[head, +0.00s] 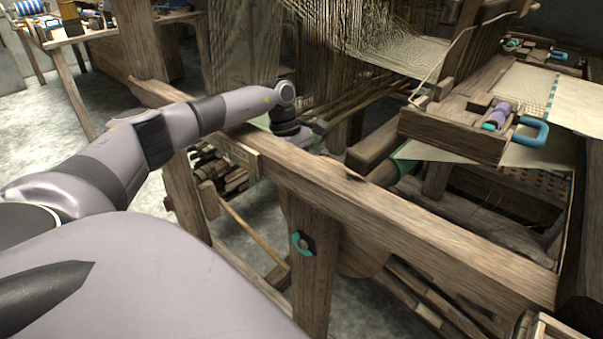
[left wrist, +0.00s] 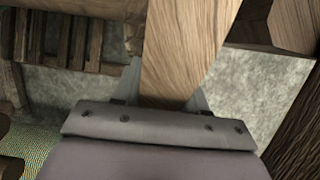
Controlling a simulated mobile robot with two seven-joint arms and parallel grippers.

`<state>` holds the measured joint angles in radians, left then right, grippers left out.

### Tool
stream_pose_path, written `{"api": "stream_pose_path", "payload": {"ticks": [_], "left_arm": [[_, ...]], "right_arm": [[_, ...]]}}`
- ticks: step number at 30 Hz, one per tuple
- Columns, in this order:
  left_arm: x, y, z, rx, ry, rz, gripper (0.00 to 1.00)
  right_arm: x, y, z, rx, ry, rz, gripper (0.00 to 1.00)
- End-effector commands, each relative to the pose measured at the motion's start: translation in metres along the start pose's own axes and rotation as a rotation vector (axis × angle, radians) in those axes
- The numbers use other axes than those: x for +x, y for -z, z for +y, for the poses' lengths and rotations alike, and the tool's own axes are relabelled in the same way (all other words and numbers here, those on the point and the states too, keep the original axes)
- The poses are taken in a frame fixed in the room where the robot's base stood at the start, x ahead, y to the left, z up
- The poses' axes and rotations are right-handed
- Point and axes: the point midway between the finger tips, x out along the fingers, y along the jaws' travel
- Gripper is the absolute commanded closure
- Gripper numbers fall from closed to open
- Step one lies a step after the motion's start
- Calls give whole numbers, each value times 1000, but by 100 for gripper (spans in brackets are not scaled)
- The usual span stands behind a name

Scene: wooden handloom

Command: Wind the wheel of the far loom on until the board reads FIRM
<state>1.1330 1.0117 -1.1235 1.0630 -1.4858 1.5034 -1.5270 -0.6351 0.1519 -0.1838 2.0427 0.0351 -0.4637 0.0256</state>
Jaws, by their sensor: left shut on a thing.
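The wooden loom (head: 400,220) fills the middle and right of the head view. My left arm reaches over its side beam, and my left gripper (head: 316,130) is beyond that beam, partly hidden. In the left wrist view my left gripper (left wrist: 165,95) is shut on a wooden bar (left wrist: 185,50), with one finger on each side of it. I cannot tell whether this bar is part of the wheel. A small plaque (head: 242,156) sits on the side beam; any lettering is too small to read. My right gripper is not in view.
A wooden box with a purple spool (head: 498,115) and a blue handle (head: 531,131) rests on the loom at the right. A teal-ringed fitting (head: 302,243) is on the near post. Cloth (head: 553,90) and warp threads stretch behind. Bare floor (head: 120,130) shows at the left.

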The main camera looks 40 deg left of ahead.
Motion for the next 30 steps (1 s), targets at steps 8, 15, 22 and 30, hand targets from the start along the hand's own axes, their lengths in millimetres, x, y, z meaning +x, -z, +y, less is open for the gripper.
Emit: {"api": "stream_pose_path", "payload": {"ticks": [8, 15, 22, 30], "left_arm": [[0, -1, 0, -1, 1, 0, 38], [0, -1, 0, 0, 1, 2, 37], [-20, -1, 1, -1, -3, 2, 37], [-61, 0, 0, -2, -2, 2, 37]], "right_arm": [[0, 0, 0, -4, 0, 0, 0], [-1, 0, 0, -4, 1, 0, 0], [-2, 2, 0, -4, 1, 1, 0], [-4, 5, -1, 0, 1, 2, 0]]}}
